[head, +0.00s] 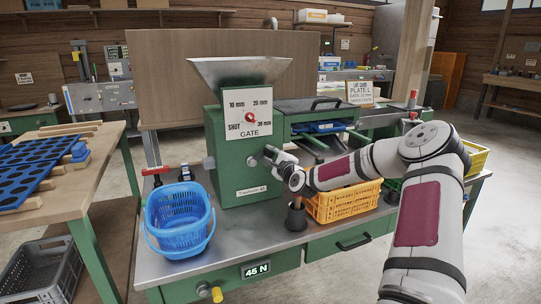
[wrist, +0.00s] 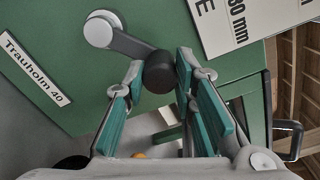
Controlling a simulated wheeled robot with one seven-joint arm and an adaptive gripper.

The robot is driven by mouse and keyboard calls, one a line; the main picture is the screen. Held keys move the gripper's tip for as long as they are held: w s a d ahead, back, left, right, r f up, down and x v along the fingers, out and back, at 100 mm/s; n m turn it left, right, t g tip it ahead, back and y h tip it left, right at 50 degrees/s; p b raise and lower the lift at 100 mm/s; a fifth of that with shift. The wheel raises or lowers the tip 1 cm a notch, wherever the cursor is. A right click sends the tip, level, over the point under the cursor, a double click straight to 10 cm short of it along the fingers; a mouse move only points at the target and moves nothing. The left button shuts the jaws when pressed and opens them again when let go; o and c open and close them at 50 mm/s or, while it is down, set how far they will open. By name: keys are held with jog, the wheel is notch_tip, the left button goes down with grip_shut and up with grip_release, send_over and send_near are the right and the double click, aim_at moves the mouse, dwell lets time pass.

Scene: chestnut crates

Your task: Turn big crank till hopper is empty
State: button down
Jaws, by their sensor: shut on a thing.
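The green machine (head: 229,160) stands on the bench with a grey metal hopper (head: 240,73) on top. The inside of the hopper is hidden from this angle. The crank (wrist: 126,44) on the machine's face has a pale round hub, a dark arm and a dark round knob (wrist: 159,73). My gripper (head: 272,156) is at the crank. In the wrist view my gripper (wrist: 160,78) has its two green-padded fingers on either side of the knob and is shut on it. The gate dial (head: 250,117) has a red knob and mm marks.
A blue basket (head: 180,222) stands left of the machine on the bench. An orange crate (head: 345,204) sits under my forearm, beside a dark post with a wooden top (head: 296,217). A display (head: 256,269) on the bench front reads 45 N.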

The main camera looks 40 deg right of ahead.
jog(key=shift+d, duration=0.15)
jog(key=c, duration=1.3)
grip_release()
jog(key=v, duration=1.2)
